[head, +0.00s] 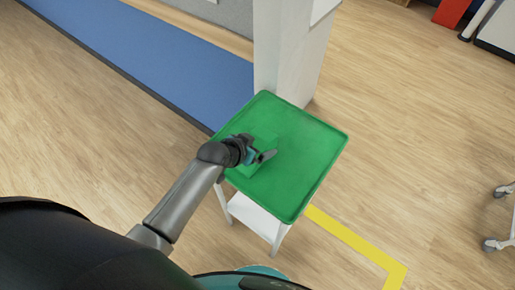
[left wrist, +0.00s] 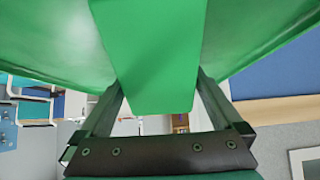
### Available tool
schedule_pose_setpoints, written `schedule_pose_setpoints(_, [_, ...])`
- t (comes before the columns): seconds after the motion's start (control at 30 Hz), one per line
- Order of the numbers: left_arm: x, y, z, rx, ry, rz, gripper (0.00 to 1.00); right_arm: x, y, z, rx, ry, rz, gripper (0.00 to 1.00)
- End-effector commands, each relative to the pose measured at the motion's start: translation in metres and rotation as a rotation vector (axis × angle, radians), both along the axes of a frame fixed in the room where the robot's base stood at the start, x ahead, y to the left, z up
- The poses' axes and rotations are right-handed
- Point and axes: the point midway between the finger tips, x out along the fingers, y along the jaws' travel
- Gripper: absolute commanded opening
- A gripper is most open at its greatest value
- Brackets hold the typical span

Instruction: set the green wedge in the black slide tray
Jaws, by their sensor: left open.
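The green wedge (head: 265,142) lies on a green tray top (head: 305,165) of a white stand, near its left side. Its green is close to the tray's, so its outline is hard to make out in the head view. My left gripper (head: 265,156) is at the wedge and partly covers it. In the left wrist view the wedge (left wrist: 155,60) reaches down between the two open fingers (left wrist: 158,105). I cannot tell whether either finger touches it. My right gripper is not in view. I do not see the black slide tray in either view.
A white post (head: 285,50) stands right behind the tray. A blue mat (head: 160,55) runs along the floor at the upper left. Yellow tape (head: 355,240) marks the floor at the lower right. Wheeled legs (head: 498,215) show at the right edge. The wooden floor between is clear.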

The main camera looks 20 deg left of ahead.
Motion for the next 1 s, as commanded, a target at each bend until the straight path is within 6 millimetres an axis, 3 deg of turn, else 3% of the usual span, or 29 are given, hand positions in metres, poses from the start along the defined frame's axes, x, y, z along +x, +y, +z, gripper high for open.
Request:
schedule_pose_setpoints(0.37, [0.0071, -0.0026, -0.0067, 0.000, -0.001, 0.000, 1.00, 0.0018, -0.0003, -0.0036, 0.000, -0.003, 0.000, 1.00])
schedule_pose_setpoints(1.0, [0.0069, -0.0023, -0.0066, 0.000, -0.001, 0.001, 0.29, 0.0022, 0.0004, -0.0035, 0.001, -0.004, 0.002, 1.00])
